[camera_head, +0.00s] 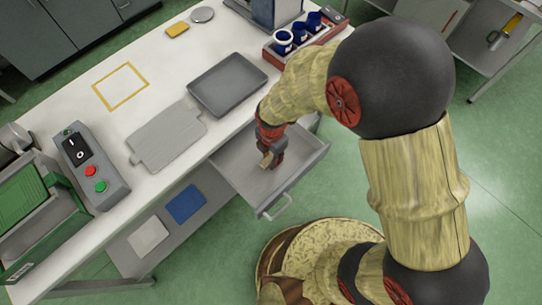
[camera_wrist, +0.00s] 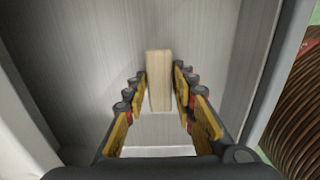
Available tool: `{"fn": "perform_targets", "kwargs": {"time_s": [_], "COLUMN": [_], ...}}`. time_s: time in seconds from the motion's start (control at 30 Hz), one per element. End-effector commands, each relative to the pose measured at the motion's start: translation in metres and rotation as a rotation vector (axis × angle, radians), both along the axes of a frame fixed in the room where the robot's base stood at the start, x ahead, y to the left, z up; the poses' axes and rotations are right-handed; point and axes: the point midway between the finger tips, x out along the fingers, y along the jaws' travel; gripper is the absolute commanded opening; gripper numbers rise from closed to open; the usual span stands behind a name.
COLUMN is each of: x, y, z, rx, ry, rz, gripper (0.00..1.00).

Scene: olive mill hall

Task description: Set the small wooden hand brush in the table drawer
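The small wooden hand brush (camera_head: 266,160) is a pale wooden piece at my fingertips, inside the open table drawer (camera_head: 233,163). In the wrist view the brush (camera_wrist: 159,80) lies lengthwise between the two fingers. My gripper (camera_head: 271,150) points down into the drawer; in the wrist view its fingertips (camera_wrist: 162,72) close in on both sides of the brush, shut on it. The grey drawer floor (camera_wrist: 85,60) shows around it. Bristles cannot be made out, and I cannot tell whether the brush touches the drawer floor.
The drawer handle (camera_head: 277,208) faces the front. On the white table (camera_head: 65,110) are a grey tray (camera_head: 228,84), a grey board (camera_head: 167,136), a control box (camera_head: 91,170) and a red rack with blue cups (camera_head: 284,42). The drawer is otherwise empty where visible.

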Motion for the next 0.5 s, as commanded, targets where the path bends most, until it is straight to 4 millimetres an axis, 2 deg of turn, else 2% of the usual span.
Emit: {"fn": "perform_targets", "kwargs": {"time_s": [0.2, 0.5], "x": [-0.0001, 0.0], "y": [-0.0001, 0.0], "z": [0.0002, 0.0022], "rx": [0.0, 0.0], "ry": [0.0, 0.0], "rz": [0.0, 0.0], "gripper": [0.4, 0.4]}}
